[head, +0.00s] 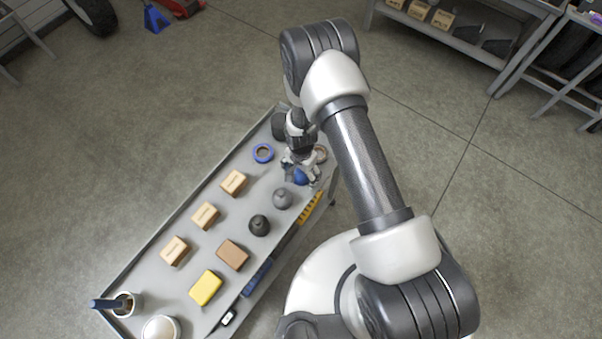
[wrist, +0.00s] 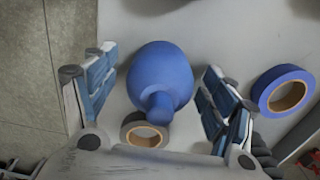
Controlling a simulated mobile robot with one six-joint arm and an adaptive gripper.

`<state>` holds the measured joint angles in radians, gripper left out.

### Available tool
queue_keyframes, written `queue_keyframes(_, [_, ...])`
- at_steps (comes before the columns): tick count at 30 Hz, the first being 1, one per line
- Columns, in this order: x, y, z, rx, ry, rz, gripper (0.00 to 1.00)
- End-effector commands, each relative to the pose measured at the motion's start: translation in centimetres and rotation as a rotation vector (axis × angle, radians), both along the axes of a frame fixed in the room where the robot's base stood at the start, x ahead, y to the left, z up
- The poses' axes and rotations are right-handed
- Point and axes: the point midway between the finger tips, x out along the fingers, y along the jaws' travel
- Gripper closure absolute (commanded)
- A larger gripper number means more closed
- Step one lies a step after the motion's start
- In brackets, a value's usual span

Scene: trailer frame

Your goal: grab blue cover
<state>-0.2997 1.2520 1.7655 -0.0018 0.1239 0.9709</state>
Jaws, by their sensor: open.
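The blue cover (wrist: 160,77) is a rounded blue piece with a narrow stub, standing on the grey cart top (wrist: 215,25). In the wrist view it lies between the two open fingers of my gripper (wrist: 160,90), with a gap on each side. In the head view the blue cover (head: 301,176) shows partly, under my gripper (head: 299,168) near the far end of the cart. My gripper is open and holds nothing. I cannot tell its exact height over the cover.
A beige tape roll (wrist: 144,134) is close beside the cover, and a blue tape roll (wrist: 283,90) lies to the right. A grey cover (head: 282,198) and a black one (head: 259,225) stand nearby. Cardboard boxes (head: 205,215) and a yellow block (head: 205,288) lie farther along the cart.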

Motion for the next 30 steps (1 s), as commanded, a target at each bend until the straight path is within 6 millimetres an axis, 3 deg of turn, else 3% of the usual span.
queue_keyframes(5, [0.03,0.02,0.12,0.0,0.0,0.0,0.23])
queue_keyframes(24, [0.0,0.0,0.14,0.0,0.0,0.0,0.66])
queue_keyframes(30, [0.01,0.01,0.15,0.0,0.0,0.0,0.66])
